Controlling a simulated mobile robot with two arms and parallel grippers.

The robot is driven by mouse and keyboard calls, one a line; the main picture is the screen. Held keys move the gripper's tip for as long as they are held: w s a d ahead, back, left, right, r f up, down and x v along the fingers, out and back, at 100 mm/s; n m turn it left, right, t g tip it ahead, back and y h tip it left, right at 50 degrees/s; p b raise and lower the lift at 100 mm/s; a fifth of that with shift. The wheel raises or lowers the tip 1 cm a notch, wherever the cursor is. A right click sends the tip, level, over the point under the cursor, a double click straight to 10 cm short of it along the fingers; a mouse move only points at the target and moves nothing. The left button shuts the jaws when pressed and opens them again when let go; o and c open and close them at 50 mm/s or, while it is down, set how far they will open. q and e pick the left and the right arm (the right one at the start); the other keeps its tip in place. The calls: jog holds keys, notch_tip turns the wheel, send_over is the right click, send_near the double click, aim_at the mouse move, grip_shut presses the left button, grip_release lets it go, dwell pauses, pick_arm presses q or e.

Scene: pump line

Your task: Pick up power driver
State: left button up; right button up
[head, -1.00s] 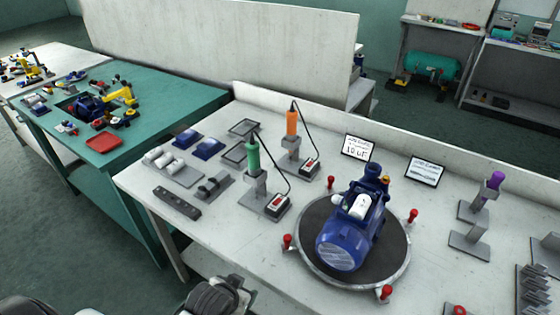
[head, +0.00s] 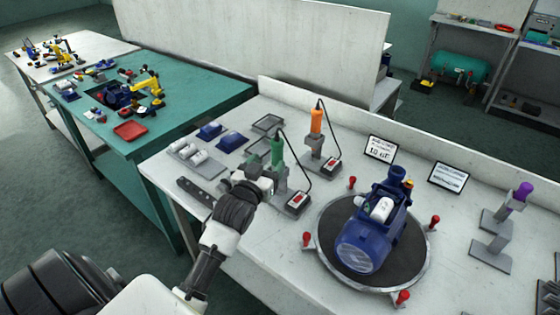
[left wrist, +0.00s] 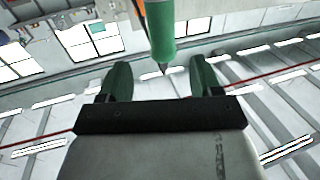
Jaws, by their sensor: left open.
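A green power driver (head: 277,148) stands upright in a grey stand with a cord to a small box with a red panel (head: 297,200). An orange driver (head: 316,121) stands in a like stand behind it. A purple driver (head: 523,191) stands on a grey stand at the right. My left gripper (head: 266,176) is close to the green driver, in front and to its left. In the left wrist view the gripper (left wrist: 160,76) is open, and the green driver (left wrist: 160,32) shows between and beyond its fingers, with no visible grip. My right gripper does not show.
A blue pump (head: 372,232) sits on a round dark turntable (head: 330,262) with red knobs, right of the green driver. Blue and white parts and grey trays (head: 268,123) lie to the left. Two small signs (head: 380,148) stand behind the pump.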

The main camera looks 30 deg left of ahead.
aim_at(276, 152)
pick_arm(q)
jog(key=w, duration=0.4)
jog(key=shift+w+a, duration=0.2)
jog(key=shift+a, duration=0.2)
jog(key=shift+w+a+f+p, duration=0.1)
jog(key=shift+w+a+p, duration=0.15)
jog(key=shift+w, duration=0.6)
jog(key=shift+w+a+f+p, duration=0.2)
jog(key=shift+w+p, duration=0.1)
jog(key=shift+w, duration=0.55)
jog(key=shift+w+a+f+p, duration=0.1)
jog(key=shift+w+a+p, duration=0.15)
jog(key=shift+w, duration=0.6)
jog(key=shift+s+r, duration=0.1)
jog(key=shift+c, duration=0.5)
jog(key=c, duration=1)
